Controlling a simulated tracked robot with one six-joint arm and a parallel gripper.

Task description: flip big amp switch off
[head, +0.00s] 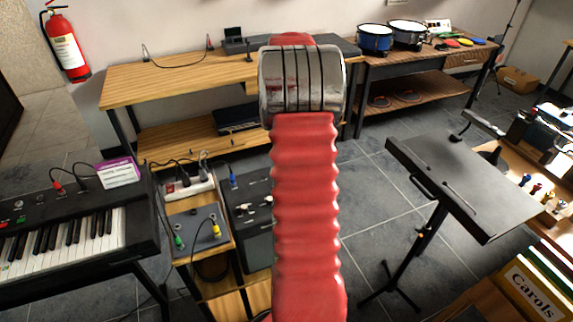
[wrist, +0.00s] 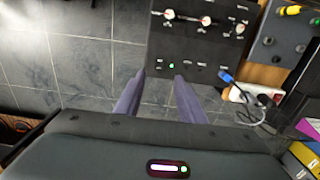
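The big amp is most likely the dark box (head: 252,232) left of my red arm in the head view; the arm hides its right side. In the wrist view its dark panel (wrist: 205,48) fills the top centre, with several light knobs, small labels and a lit green lamp (wrist: 171,66). I cannot tell which small part is the switch or its position. My gripper (wrist: 159,77) is open and empty, its two dark fingers pointing at the panel's lower edge. Whether they touch it is unclear. The gripper is hidden in the head view.
A grey unit (head: 198,229) with green and yellow plugs stands left of the amp, below a white power strip (head: 189,186). A blue plug (wrist: 227,77) and cable lie near the fingers. A keyboard (head: 70,235) is left, a music stand (head: 465,185) right. Tiled floor lies between.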

